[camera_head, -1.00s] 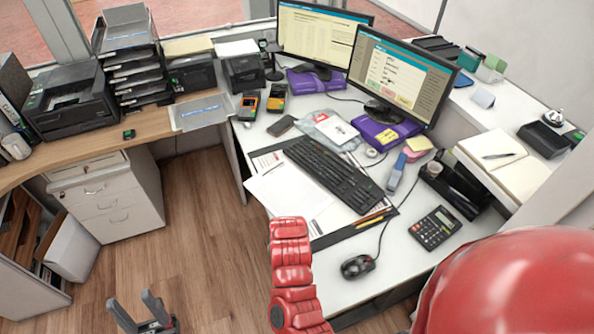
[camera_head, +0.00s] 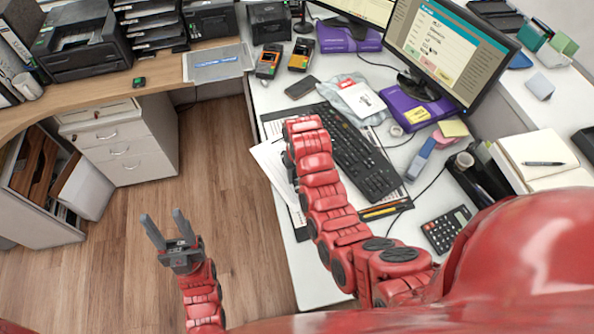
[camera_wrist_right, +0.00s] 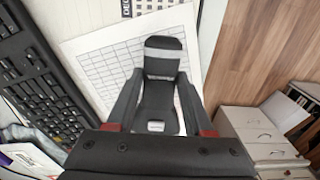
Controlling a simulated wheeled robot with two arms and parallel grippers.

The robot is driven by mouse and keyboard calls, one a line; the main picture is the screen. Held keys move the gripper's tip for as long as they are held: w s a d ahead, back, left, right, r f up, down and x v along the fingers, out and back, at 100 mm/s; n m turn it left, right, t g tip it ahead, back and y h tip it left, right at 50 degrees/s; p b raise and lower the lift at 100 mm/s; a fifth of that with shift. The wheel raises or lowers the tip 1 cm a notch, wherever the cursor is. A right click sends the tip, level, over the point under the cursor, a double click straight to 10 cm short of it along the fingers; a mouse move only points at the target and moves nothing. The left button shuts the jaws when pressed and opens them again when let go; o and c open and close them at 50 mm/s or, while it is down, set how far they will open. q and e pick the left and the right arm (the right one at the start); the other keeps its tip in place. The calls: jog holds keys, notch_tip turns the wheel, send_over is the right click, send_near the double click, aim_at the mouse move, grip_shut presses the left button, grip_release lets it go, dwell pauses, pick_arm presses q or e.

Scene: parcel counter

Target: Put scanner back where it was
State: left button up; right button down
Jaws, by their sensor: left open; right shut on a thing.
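A black handheld device with a grey band, seemingly the scanner (camera_wrist_right: 160,100), is between the fingers of my right gripper (camera_wrist_right: 160,78) in the right wrist view, above printed sheets. Its front face is not shown. My right gripper is shut on it; in the head view my own arm hides both. Two similar handhelds, one orange and black (camera_head: 268,61) and one yellow and black (camera_head: 299,55), stand at the back of the desk. My left gripper (camera_head: 165,226) is open and empty over the wooden floor.
The black keyboard (camera_head: 362,160) lies right of my right arm. A dark phone (camera_head: 301,87) lies in front of the handhelds. The monitor (camera_head: 447,50), purple box (camera_head: 415,109) and calculator (camera_head: 447,230) crowd the right side. A grey tray (camera_head: 217,63) is at the back left.

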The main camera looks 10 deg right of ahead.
jog(key=w, duration=0.1)
jog(key=w+p, duration=0.1)
jog(key=w, duration=0.2)
jog(key=shift+d, duration=0.25)
jog(key=shift+w+f+p, duration=0.1)
jog(key=shift+w+p, duration=0.2)
jog(key=shift+w, duration=0.25)
jog(key=shift+d+f+p, duration=0.1)
jog(key=shift+f+p, duration=0.3)
jog(key=shift+f, duration=1.4)
jog(key=shift+f, duration=0.25)
jog(key=shift+c, duration=1.4)
grip_release()
jog(key=shift+r, duration=0.1)
